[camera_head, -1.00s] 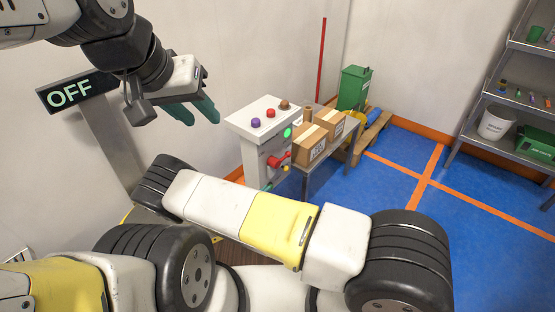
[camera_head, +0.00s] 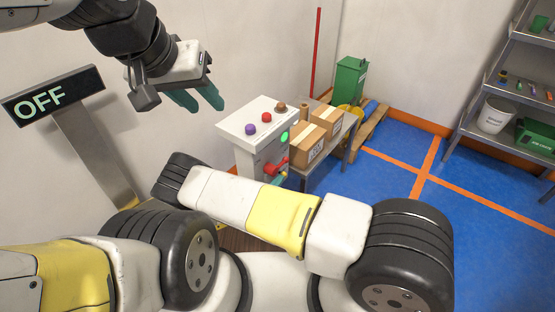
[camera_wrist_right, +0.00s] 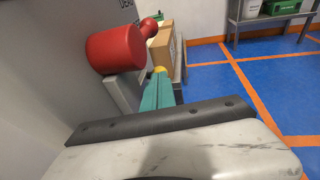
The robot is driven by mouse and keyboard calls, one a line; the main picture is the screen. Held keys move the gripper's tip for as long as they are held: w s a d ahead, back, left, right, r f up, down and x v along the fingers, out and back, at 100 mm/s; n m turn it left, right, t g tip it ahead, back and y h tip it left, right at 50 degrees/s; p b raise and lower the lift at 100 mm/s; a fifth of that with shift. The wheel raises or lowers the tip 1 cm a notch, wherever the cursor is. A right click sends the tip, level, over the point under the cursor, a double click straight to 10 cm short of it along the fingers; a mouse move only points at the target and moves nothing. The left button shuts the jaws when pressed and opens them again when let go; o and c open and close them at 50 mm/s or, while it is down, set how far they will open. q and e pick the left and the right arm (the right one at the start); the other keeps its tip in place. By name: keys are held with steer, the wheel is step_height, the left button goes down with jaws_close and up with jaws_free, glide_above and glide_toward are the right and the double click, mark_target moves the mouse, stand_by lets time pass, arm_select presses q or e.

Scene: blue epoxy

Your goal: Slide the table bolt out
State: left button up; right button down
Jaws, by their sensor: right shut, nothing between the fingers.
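A white cabinet (camera_head: 240,155) with buttons on top stands at the middle of the head view. A red fitting (camera_head: 275,165) is on its front side. In the right wrist view it is a big red cylinder (camera_wrist_right: 115,50) with a small red knob (camera_wrist_right: 149,26). I cannot tell for sure which part is the bolt. My right gripper (camera_wrist_right: 159,82), with teal fingers, is shut and empty. Its tips are just right of and below the red cylinder, near a small yellow part (camera_wrist_right: 160,69). My left gripper (camera_head: 197,100) hangs in the air above and left of the cabinet, its fingers apart and empty.
A small table (camera_head: 347,143) with cardboard boxes (camera_head: 307,146) stands right beside the cabinet. An OFF sign (camera_head: 42,103) on a post is at left. A green bin (camera_head: 350,80) and shelves (camera_head: 490,80) stand farther back. Blue floor (camera_head: 395,180) is clear at right.

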mark_target(285, 175)
steer(key=w+d, duration=0.2)
steer(key=w, duration=0.1)
steer(key=shift+w+d, duration=0.1)
steer(key=shift+d, duration=0.1)
arm_select(q)
steer(key=shift+s, duration=0.15)
stand_by(0.3)
